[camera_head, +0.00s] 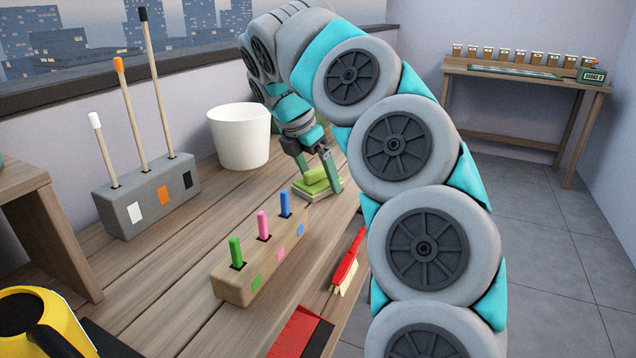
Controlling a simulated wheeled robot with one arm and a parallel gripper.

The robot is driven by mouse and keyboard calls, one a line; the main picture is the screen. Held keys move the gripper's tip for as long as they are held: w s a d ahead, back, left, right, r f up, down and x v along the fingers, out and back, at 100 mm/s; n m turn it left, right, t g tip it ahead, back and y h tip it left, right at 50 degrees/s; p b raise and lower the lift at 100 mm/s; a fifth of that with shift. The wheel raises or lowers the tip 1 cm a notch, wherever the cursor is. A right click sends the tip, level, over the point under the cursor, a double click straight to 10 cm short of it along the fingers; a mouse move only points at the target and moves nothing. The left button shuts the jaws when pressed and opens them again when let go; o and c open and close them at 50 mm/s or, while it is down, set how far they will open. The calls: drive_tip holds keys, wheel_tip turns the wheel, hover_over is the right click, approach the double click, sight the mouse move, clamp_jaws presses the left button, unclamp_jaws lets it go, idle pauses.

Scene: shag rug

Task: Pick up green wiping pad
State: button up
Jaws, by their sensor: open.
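The green wiping pad (314,176) lies on a pale flat base (318,193) on the wooden table, near its right edge. My gripper (320,180) points down over the pad, with its fingers apart. One finger is on the far left side of the pad and the other is at its right side. I cannot tell whether the fingers touch the pad. Part of the pad is hidden behind the fingers.
A white bucket (240,137) stands left of my gripper. A wooden block (237,290) with coloured pegs stands in front. A grey block (135,216) holds tall sticks at left. A red brush (347,262) and red dustpan (299,335) lie near the front right edge.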

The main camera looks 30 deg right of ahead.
sight(322, 167)
drive_tip(key=shift+f, duration=0.1)
drive_tip(key=shift+c, duration=0.2)
drive_tip(key=c, duration=1.3)
drive_tip(key=shift+r, duration=1.7)
drive_tip(key=shift+s+r, duration=0.2)
drive_tip(key=shift+s, duration=0.65)
drive_tip(key=s, duration=0.4)
drive_tip(key=s+b, duration=0.1)
drive_tip(key=s, duration=0.4)
drive_tip(key=s+r, duration=0.1)
drive_tip(key=s, duration=0.4)
drive_tip(key=shift+s+d+r, duration=0.1)
drive_tip(key=shift+s+d, duration=0.1)
drive_tip(key=shift+d, duration=0.05)
